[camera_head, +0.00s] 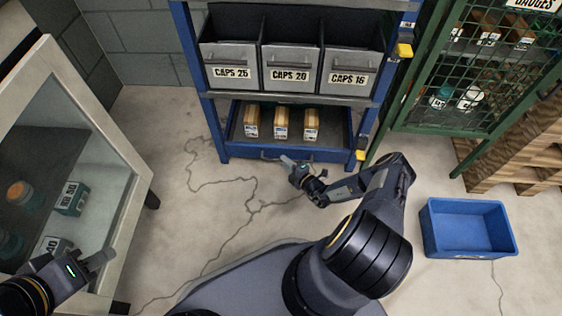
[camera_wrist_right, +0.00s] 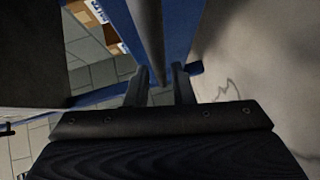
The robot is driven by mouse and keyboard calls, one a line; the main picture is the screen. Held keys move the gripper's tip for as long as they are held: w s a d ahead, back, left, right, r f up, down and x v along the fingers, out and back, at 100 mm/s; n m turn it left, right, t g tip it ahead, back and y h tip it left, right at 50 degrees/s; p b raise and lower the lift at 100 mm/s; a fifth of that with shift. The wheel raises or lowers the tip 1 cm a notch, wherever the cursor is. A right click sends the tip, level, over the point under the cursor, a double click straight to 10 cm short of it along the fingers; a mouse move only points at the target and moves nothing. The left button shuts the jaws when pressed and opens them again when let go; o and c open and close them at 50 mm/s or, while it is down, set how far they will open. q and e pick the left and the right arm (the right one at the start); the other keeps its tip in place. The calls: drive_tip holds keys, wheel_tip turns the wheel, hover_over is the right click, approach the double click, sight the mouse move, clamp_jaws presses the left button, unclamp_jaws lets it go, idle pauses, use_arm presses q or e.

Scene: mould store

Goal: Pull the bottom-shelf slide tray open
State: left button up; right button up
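The bottom-shelf slide tray (camera_head: 232,130) is blue-fronted with a dark floor and sits in the lowest level of the blue rack, holding three tan labelled boxes (camera_head: 281,124). A dark bar handle (camera_head: 268,156) runs along its front, partly hidden by my gripper. My right gripper (camera_head: 287,161) is low at the tray front, by the handle. In the right wrist view its two fingers (camera_wrist_right: 162,84) stand apart, with a grey bar (camera_wrist_right: 149,35) reaching down between them; contact cannot be told.
Grey bins (camera_head: 290,69) stand on the shelf above the tray. A blue crate (camera_head: 470,230) is on the floor at right, near a green mesh cabinet (camera_head: 455,85) and wooden pallets (camera_head: 535,150). A glass-fronted cabinet (camera_head: 125,215) is at left. The cracked floor before the rack is clear.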

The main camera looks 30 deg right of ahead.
drive_tip(key=shift+x, duration=1.35)
clamp_jaws()
